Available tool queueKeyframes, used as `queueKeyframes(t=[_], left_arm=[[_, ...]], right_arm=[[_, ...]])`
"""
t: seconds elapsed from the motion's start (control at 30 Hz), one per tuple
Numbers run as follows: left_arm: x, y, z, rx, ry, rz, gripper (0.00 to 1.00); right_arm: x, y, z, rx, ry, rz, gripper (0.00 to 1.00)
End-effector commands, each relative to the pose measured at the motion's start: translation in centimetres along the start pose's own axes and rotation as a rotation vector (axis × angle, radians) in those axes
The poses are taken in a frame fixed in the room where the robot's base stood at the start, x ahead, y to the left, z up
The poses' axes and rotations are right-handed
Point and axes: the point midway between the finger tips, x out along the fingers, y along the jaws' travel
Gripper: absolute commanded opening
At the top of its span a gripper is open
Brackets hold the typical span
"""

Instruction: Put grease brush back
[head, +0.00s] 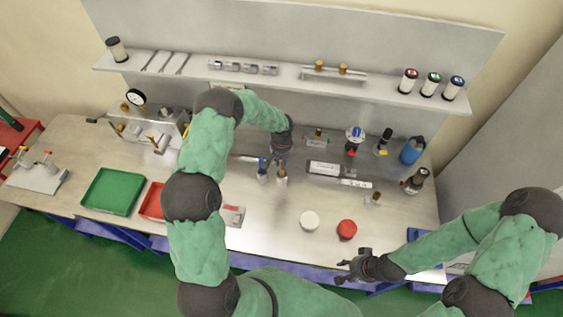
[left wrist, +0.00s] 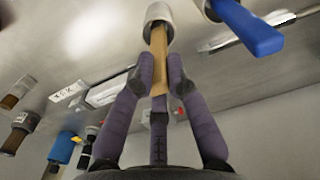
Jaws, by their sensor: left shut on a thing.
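My left gripper (head: 279,158) is over the middle of the bench, shut on the grease brush (head: 282,173). In the left wrist view, the two fingers (left wrist: 158,82) close on the brush's tan wooden handle (left wrist: 158,45). The handle's far end meets a white cylindrical piece (left wrist: 158,14); I cannot tell whether this is a holder or part of the brush. A blue-handled tool (head: 262,166) stands just left of the brush, and its handle shows in the left wrist view (left wrist: 250,27). My right gripper (head: 355,266) is open and empty at the bench's front edge.
A white disc (head: 309,220) and a red disc (head: 347,229) lie at the front. A green tray (head: 113,191) and red tray (head: 153,201) are left. A shelf (head: 290,82) runs along the back.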

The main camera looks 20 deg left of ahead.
Motion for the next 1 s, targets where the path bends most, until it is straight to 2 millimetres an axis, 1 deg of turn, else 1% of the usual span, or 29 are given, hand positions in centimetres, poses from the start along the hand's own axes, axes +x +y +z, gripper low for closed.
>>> queueKeyframes(t=[0.17, 0.2, 0.27, 0.57, 0.73, 0.87, 1.0], left_arm=[[0.4, 0.0, 0.0, 0.000, 0.000, 0.000, 0.00], [0.3, 0.0, 0.0, 0.000, -0.001, 0.000, 0.24], [0.3, 0.0, 0.0, 0.000, -0.001, 0.000, 0.40], [0.2, 0.0, 0.0, 0.000, 0.000, 0.000, 0.40], [-0.3, 0.0, 0.0, 0.000, 0.000, 0.000, 0.40], [-2.0, 0.0, -0.2, -0.001, 0.006, 0.001, 0.40], [-4.9, 0.0, -0.2, -0.001, 0.005, 0.001, 0.40]], right_arm=[[0.5, 0.2, 0.0, 0.000, 0.000, 0.000, 0.40], [0.4, 0.2, 0.0, 0.000, 0.000, 0.000, 0.40], [0.4, 0.1, 0.0, 0.000, 0.000, 0.000, 0.40], [0.3, 0.1, 0.0, 0.000, 0.000, 0.000, 0.40], [-0.2, -0.1, 0.0, 0.000, 0.000, 0.000, 0.40], [0.6, 0.2, 0.0, 0.000, 0.000, 0.000, 0.40], [1.4, 0.5, 0.0, 0.000, 0.000, 0.000, 0.40]])
